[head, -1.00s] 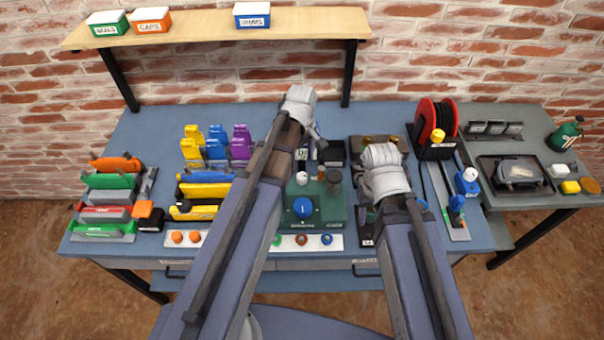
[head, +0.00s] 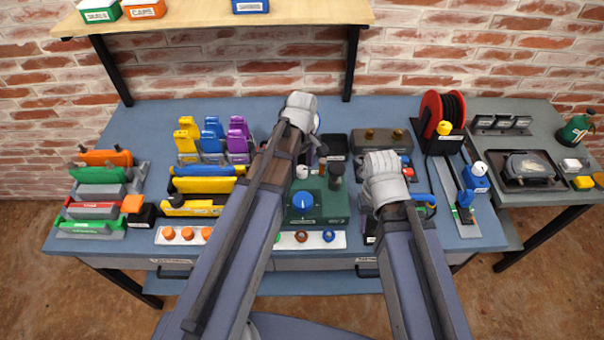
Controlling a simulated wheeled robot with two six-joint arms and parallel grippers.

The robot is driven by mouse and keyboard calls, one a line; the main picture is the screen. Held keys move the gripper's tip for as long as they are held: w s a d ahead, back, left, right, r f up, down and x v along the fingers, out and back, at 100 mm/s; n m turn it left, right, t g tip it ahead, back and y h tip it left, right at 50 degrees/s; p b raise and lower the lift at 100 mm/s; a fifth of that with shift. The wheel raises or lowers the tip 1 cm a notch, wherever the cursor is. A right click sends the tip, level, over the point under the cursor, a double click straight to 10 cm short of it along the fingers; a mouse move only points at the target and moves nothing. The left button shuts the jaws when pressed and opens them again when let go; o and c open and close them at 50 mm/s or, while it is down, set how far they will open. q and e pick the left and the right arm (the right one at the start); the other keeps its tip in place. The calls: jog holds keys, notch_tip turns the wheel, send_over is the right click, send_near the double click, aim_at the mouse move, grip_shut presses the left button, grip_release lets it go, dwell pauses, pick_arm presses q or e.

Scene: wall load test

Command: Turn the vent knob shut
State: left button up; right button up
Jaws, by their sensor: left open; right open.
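A green box (head: 328,210) stands near the bench's front edge, between my two arms. On its top is a round blue knob (head: 303,202) with a small white mark. I take it as the vent knob, but the label on the box is too small to read. My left gripper (head: 303,112) is beyond the box, towards the back of the bench, apart from the knob. My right gripper (head: 383,185) is to the right of the box. Both are open, with their fingers mostly hidden behind the grey wrists. My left arm covers the bench left of the box.
A white cap (head: 302,171) and a dark post (head: 335,175) rise behind the blue knob. A white strip with coloured rings (head: 329,237) lies in front. A red reel (head: 431,112) stands at right, and coloured blocks (head: 207,185) at left. A shelf (head: 210,20) is above.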

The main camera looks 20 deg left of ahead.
pick_arm(q)
jog(key=shift+f, duration=0.55)
grip_shut()
